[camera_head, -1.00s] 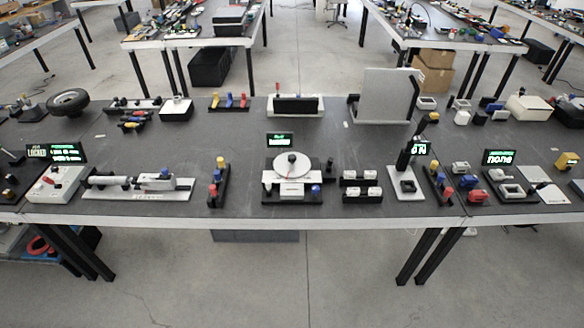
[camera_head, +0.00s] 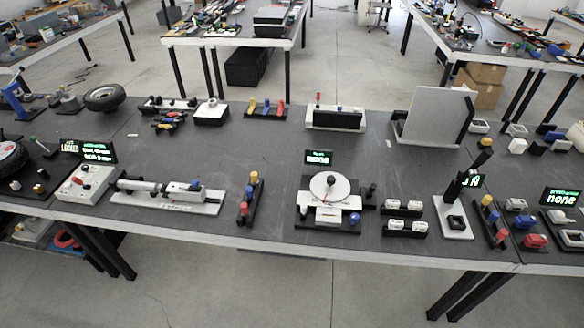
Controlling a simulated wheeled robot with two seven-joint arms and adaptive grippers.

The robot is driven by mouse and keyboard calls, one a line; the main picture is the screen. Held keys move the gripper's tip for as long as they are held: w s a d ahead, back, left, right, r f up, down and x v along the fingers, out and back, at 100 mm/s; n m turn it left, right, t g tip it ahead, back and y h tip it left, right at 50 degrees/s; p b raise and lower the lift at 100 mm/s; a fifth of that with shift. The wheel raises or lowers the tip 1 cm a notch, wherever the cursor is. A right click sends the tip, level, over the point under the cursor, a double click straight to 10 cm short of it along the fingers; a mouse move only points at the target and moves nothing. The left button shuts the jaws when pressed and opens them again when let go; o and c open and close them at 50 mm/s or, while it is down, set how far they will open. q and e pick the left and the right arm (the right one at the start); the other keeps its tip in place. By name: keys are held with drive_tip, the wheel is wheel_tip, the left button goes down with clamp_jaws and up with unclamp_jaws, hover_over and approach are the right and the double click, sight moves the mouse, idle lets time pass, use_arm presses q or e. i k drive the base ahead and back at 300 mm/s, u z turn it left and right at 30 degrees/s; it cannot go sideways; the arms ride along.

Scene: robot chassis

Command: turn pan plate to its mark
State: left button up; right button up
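The pan plate (camera_head: 321,190) is a round white disc with a dark knob at its middle. It lies on a black and white base (camera_head: 328,216) near the table's front edge. A thin red line shows on the disc, left of the knob. A small screen with green text (camera_head: 318,158) stands behind it, too small to read. A blue knob (camera_head: 354,217) sits on the base's right side. A mark for the plate is too small to make out. Neither of my grippers is in view.
A device with a white cylinder (camera_head: 142,186) and a rack of coloured knobs (camera_head: 250,199) stand to the left. Black blocks with white pieces (camera_head: 404,228) and a white plate with a dark lever (camera_head: 453,220) stand to the right.

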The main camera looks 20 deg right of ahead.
sight(327, 187)
drive_tip(key=u, duration=0.2)
drive_tip(key=i, duration=0.75)
drive_tip(key=z, duration=0.75)
drive_tip(key=i, duration=0.5)
drive_tip(key=z, duration=0.45)
